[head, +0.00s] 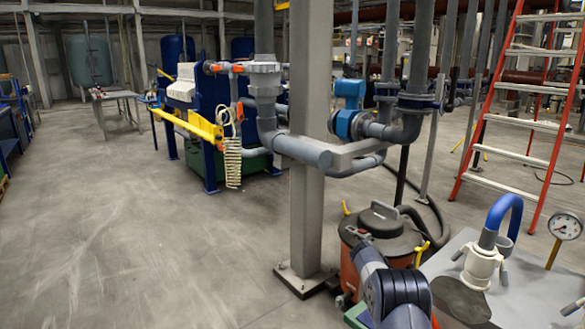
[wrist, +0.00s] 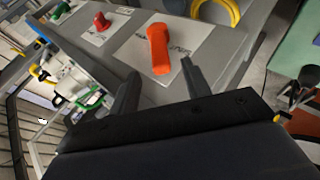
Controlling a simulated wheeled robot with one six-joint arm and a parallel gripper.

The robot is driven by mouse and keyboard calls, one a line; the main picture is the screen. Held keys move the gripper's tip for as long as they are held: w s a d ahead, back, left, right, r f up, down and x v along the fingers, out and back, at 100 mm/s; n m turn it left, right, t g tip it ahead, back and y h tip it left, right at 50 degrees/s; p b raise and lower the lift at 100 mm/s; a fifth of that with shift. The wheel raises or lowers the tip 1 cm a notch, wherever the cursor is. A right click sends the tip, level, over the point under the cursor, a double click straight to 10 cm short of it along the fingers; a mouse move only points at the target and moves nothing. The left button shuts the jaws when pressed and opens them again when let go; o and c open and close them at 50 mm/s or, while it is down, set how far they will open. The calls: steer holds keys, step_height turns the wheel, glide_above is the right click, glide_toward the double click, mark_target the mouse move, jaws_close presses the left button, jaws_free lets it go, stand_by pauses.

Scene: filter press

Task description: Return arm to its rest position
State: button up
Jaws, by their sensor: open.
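My gripper (wrist: 160,80) shows in the wrist view with its two dark fingers spread apart and nothing between them. An orange handle-like object (wrist: 159,50) lies on a white sheet just beyond the fingertips, apart from both fingers as far as I can tell. In the head view, dark links of my arm show at the bottom, right of centre. My gripper cannot be made out there.
The wrist view shows a grey surface (wrist: 205,45) with a red knob (wrist: 101,22) and a yellow coil (wrist: 222,10). In the head view, a red-orange drum vacuum (head: 385,232), a grey post (head: 305,190) and a ladder (head: 500,130) stand nearby. The left floor is clear.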

steer(key=x, duration=0.7)
steer(key=shift+s+d, duration=0.15)
steer(key=shift+d, duration=0.25)
steer(key=shift+s+r+t+y+p, duration=0.15)
steer(key=shift+r+t+y+p, duration=0.2)
steer(key=shift+p, duration=0.55)
steer(key=shift+d+f+t, duration=0.1)
steer(key=shift+f+t, duration=0.15)
